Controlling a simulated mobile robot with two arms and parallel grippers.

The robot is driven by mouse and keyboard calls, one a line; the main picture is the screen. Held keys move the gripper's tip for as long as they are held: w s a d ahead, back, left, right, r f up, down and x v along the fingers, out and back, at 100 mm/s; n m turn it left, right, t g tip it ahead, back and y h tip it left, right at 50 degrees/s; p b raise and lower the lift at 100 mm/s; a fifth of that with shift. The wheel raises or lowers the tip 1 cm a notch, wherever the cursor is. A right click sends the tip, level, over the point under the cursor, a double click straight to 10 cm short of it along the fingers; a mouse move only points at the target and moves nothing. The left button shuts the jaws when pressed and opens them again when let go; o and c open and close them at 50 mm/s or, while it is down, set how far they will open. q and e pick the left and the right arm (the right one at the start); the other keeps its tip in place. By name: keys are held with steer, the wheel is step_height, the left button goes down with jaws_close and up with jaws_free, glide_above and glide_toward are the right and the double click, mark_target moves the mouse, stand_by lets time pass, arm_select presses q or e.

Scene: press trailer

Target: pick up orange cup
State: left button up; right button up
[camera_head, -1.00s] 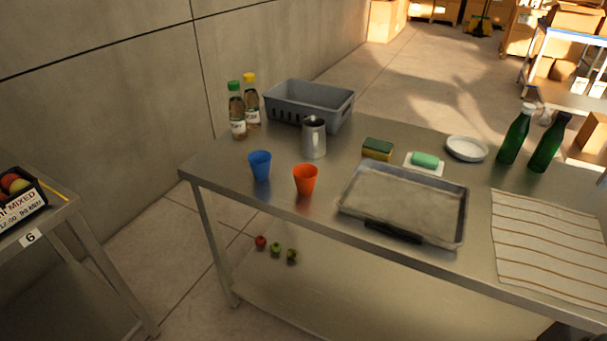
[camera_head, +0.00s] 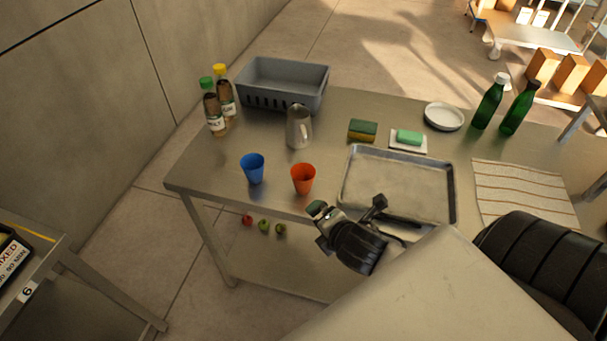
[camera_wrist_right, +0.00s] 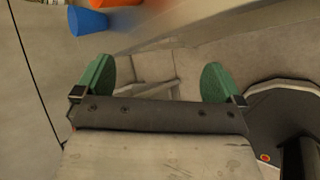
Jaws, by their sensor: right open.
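The orange cup (camera_head: 303,179) stands upright near the front edge of the steel table (camera_head: 215,165), just right of the blue cup (camera_head: 253,168). My right gripper (camera_head: 345,208) is in front of the table edge, to the lower right of the orange cup and apart from it. In the right wrist view, my right gripper (camera_wrist_right: 158,84) has its two green fingertips wide apart with nothing between them. The blue cup (camera_wrist_right: 88,21) and part of the orange cup (camera_wrist_right: 117,2) show at the top of that view. My left gripper is not in view.
A metal jug (camera_head: 299,128) stands behind the cups. A baking tray (camera_head: 449,190) lies to their right, close to my right gripper. A grey basket (camera_head: 285,98) and two bottles stand at the back left. The table's left front corner is clear.

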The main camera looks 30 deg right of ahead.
steer(key=w+d+r+n+t+y, duration=0.1)
steer(key=w+d+r+n+t, duration=0.15)
steer(key=n, duration=0.45)
steer(key=w+d+r+n+t, duration=0.1)
steer(key=w+n, duration=0.3)
steer(key=n, duration=0.5)
glide_toward(297, 169)
steer(key=w, duration=0.2)
steer(key=shift+t+y, duration=0.3)
steer(key=shift+t, duration=0.05)
steer(key=shift+w+d+f+p, duration=0.15)
steer(key=shift+w+f+p, duration=0.45)
steer(key=shift+w, duration=0.3)
steer(key=shift+w+d+f+p, duration=0.2)
steer(key=shift+w+f+p, duration=0.2)
steer(key=shift+w+f, duration=0.6)
steer(key=shift+w, duration=0.3)
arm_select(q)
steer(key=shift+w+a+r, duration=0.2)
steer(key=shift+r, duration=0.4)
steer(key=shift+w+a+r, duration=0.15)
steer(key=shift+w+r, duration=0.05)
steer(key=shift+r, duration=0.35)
arm_select(e)
steer(key=shift+c, duration=0.5)
steer(key=c, duration=0.9)
steer(key=shift+r, duration=0.1)
